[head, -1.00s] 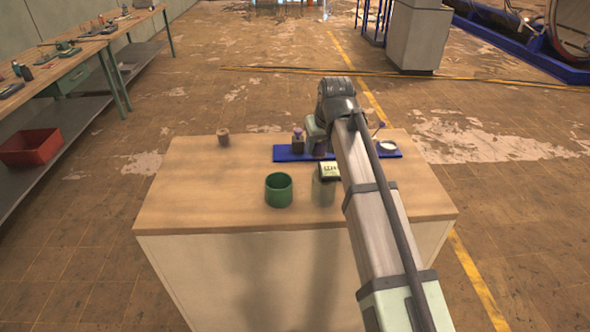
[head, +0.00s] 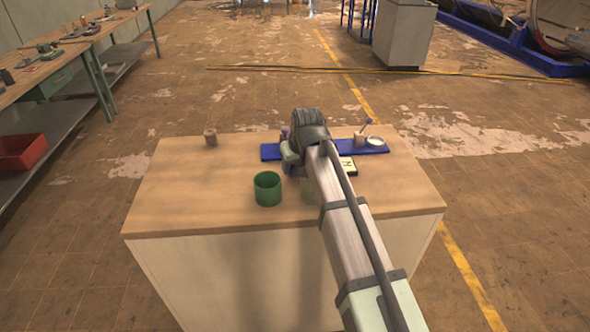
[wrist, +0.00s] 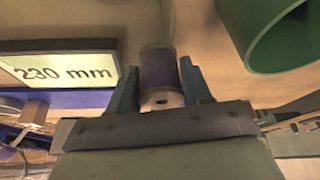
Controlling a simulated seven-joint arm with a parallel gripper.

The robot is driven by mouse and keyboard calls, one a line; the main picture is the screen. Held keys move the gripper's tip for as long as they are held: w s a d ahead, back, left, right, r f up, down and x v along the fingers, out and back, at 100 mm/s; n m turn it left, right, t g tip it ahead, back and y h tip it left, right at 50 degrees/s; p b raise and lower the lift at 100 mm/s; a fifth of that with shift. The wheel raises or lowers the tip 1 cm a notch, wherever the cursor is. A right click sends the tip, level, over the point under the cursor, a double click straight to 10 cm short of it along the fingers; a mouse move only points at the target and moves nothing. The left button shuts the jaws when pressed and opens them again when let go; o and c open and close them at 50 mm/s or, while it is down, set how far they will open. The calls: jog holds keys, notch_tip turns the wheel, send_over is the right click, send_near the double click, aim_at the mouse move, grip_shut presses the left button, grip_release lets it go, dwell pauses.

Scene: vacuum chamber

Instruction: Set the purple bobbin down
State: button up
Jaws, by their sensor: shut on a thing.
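In the wrist view my gripper (wrist: 158,67) has its two blue-grey fingers shut on the sides of the purple bobbin (wrist: 160,72). The bobbin has a dark purplish winding, and its pale flange end with a small dark hole faces the camera. Tan surface shows beyond it; whether the bobbin touches it I cannot tell. In the head view my gripper (head: 290,157) is over the table, near the left part of the blue board; the wrist and arm hide the held bobbin there.
A green cup (head: 268,188) stands close by, also at upper right in the wrist view (wrist: 275,45). A "230 mm" sign (wrist: 60,70) is left of the bobbin. The blue board (head: 345,147) holds small items. A brownish spool (head: 210,138) stands on the wooden table's (head: 180,195) back left.

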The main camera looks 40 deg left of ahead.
jog(key=shift+f, duration=0.9)
jog(key=o, duration=0.7)
jog(key=shift+f, duration=0.1)
jog(key=shift+o, duration=0.2)
jog(key=v, duration=1.1)
jog(key=shift+r, duration=0.3)
jog(key=o, duration=0.3)
jog(key=shift+d+r, duration=0.15)
jog(key=shift+r, duration=0.2)
